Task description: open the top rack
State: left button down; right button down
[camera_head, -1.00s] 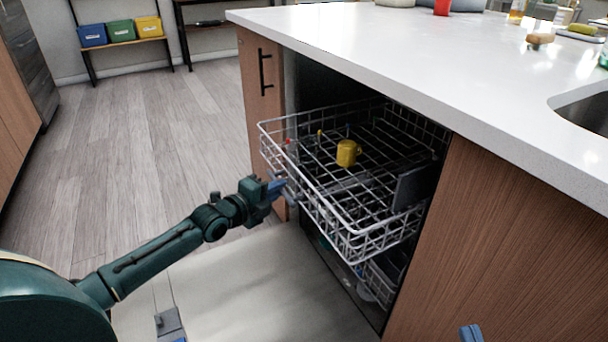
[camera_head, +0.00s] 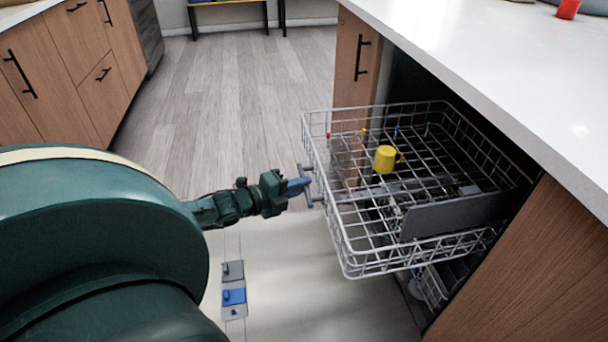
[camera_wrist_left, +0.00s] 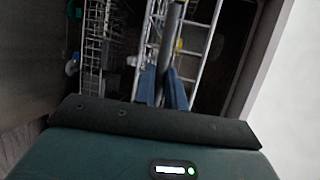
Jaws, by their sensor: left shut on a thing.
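The top rack (camera_head: 350,262) is a white wire basket that stands out of the dishwasher under the counter, above the open door. My left gripper (camera_head: 303,186) is at the rack's front, on its left side in the head view, shut on the rack's front handle bar. In the left wrist view the blue fingers (camera_wrist_left: 162,88) close around a grey bar, with the rack's wires (camera_wrist_left: 205,50) behind it. A yellow mug (camera_head: 385,159) sits in the rack. My right gripper is not in view.
The lower rack (camera_head: 432,288) sits inside the dishwasher below. The open door (camera_head: 300,300) lies flat beneath the top rack. The white counter (camera_head: 480,60) overhangs the right side. Wooden cabinets (camera_head: 60,70) stand at the far left, with clear floor between.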

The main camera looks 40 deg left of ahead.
pick_arm(q)
jog(key=c, duration=1.5)
grip_release()
jog(key=shift+o, duration=0.2)
jog(key=shift+s, duration=0.1)
